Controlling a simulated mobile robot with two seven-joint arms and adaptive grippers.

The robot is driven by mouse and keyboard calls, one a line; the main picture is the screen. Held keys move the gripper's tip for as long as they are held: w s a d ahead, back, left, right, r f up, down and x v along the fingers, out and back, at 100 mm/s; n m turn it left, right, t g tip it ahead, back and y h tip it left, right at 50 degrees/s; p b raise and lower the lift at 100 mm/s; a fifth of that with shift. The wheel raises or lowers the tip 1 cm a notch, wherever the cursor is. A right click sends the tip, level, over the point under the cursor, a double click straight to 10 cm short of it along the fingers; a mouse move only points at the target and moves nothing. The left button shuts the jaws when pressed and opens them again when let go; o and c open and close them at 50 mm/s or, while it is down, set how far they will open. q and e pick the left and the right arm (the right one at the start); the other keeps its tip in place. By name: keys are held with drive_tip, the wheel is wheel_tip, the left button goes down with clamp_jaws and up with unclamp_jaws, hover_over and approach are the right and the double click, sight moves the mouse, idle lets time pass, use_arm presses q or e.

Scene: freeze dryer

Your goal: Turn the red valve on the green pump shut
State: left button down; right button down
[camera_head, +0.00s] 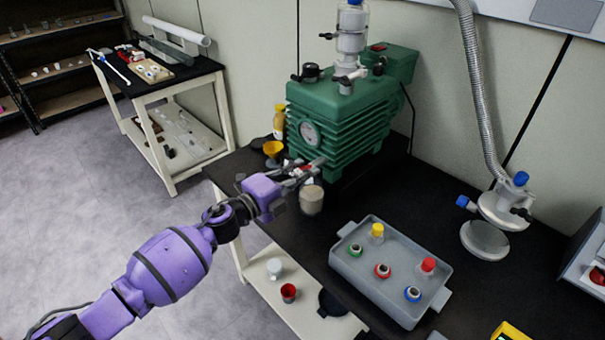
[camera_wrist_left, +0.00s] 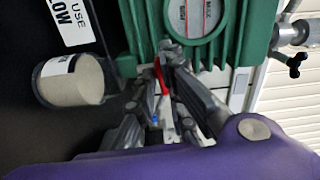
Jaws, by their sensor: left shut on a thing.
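The green pump (camera_head: 345,110) stands on the black bench, its ribbed front and round gauge (camera_head: 309,133) facing my left arm. It fills the top of the left wrist view (camera_wrist_left: 150,25). My left gripper (camera_head: 312,168) is at the pump's lower front, below the gauge. In the left wrist view the gripper (camera_wrist_left: 170,65) is closed around the red valve (camera_wrist_left: 160,76), of which only a thin red part shows between the fingers. The rest of the valve is hidden by the fingers. My right gripper is not in view.
A jar of pale powder (camera_head: 311,199) stands close beside the gripper. A yellow funnel (camera_head: 272,148) and a yellow bottle (camera_head: 279,122) stand left of the pump. A grey tray (camera_head: 345,262) with capped vials lies in front, and a hose (camera_head: 478,95) hangs at right.

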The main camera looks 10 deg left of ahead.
use_arm(q)
drive_tip(key=shift+w+a+r+m, duration=0.1)
drive_tip(key=shift+w+r+m, duration=0.05)
drive_tip(key=shift+r+m, duration=0.4)
drive_tip(key=c, duration=1.9)
unclamp_jaws()
drive_tip(key=shift+f, duration=0.25)
drive_tip(key=shift+f, duration=0.1)
drive_tip(key=shift+s+a, duration=0.1)
drive_tip(key=shift+s, duration=0.2)
drive_tip(key=v, duration=1.1)
drive_tip(key=shift+s+a, duration=0.2)
drive_tip(key=shift+a, duration=0.05)
